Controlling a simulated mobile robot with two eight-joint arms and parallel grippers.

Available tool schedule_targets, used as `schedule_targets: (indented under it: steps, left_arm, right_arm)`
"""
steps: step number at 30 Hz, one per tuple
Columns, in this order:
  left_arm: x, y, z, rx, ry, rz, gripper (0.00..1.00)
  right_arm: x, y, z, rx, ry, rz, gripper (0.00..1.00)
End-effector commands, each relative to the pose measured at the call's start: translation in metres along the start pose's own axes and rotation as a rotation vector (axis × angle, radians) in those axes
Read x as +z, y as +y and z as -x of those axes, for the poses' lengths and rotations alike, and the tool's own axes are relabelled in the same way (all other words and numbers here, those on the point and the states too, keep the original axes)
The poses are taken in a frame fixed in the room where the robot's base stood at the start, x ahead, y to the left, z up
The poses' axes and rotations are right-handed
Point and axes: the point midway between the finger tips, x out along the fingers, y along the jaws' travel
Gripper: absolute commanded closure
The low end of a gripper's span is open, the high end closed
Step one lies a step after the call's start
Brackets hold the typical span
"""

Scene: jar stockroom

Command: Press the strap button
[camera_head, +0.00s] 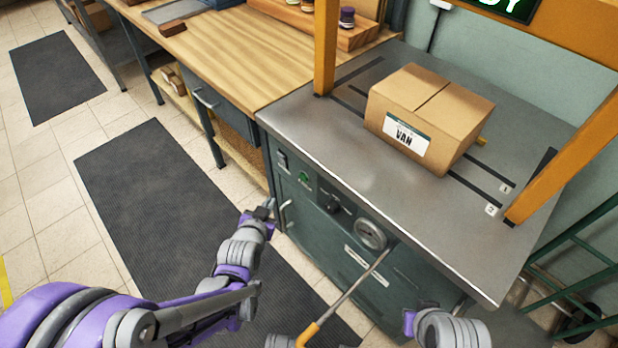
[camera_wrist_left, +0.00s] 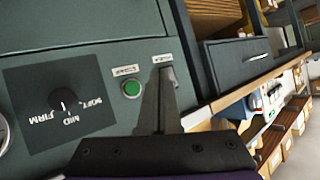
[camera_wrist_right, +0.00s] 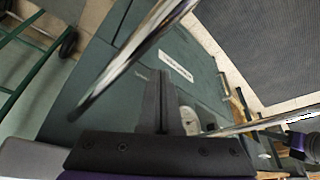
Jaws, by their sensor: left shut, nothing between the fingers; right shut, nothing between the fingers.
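The strapping machine's dark green front has a round green button (camera_head: 304,179), the likely strap button; it also shows in the left wrist view (camera_wrist_left: 131,88). Its label is too small to read. A switch (camera_head: 282,160) sits to its left in the head view. My left gripper (camera_head: 268,206) is shut and empty, low in front of the panel. In the left wrist view its fingertips (camera_wrist_left: 166,76) overlap the switch, beside the button; contact cannot be told. My right gripper (camera_wrist_right: 163,78) is shut and empty in front of the machine's lower right; only its wrist shows clearly in the head view.
A box (camera_head: 428,112) labelled VAN lies on the steel top (camera_head: 330,135) beneath an orange arch (camera_head: 325,50). A knob (camera_wrist_left: 63,100) and a gauge (camera_head: 371,235) are on the front. A metal rod (camera_head: 352,289) with an orange grip slants out before it.

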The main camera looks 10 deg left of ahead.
Motion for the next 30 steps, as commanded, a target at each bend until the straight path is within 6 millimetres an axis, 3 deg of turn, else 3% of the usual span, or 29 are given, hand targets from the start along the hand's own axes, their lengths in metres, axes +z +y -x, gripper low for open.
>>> schedule_targets:
  steps: [13,30]
  left_arm:
    - [-0.006,0.005,-0.005,0.003,-0.002,0.000,1.00]
    - [-0.042,0.040,-0.054,0.002,-0.001,-0.001,1.00]
  right_arm:
    - [-0.001,0.000,0.003,0.000,0.001,0.000,1.00]
    - [-0.005,0.000,0.017,0.000,0.006,0.000,1.00]
